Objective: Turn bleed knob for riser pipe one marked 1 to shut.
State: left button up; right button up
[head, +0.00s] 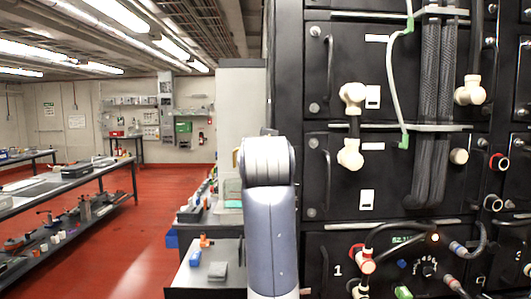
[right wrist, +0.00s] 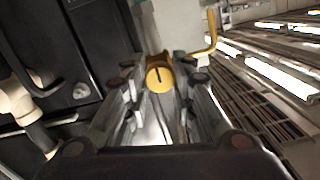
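In the right wrist view a round yellow knob (right wrist: 159,75) with a dark slot line faces the camera. My right gripper (right wrist: 160,88) has its two fingers apart, one on each side of the knob; I cannot tell whether they touch it. A curved yellow handle (right wrist: 209,36) stands up to the right of the knob. In the head view a small yellow piece (head: 235,157) shows at the left edge of my grey arm link, which hides the rest. The riser marking is not readable. My left gripper is not in view.
A black rack (head: 330,90) with white connectors, cables and a panel marked 1 (head: 338,270) stands close at the right. A grey cabinet (head: 241,95) is behind my arm. A low bench (head: 205,276) holds small items.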

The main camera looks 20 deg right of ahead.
jog(key=shift+o, duration=0.3)
notch_tip(320, 180, up, 8)
jog(key=t, duration=0.1)
jog(key=shift+a, duration=0.15)
jog(key=shift+d+r, duration=0.2)
jog(key=shift+r, duration=0.7)
jog(key=shift+a, duration=0.1)
jog(key=shift+f, duration=0.1)
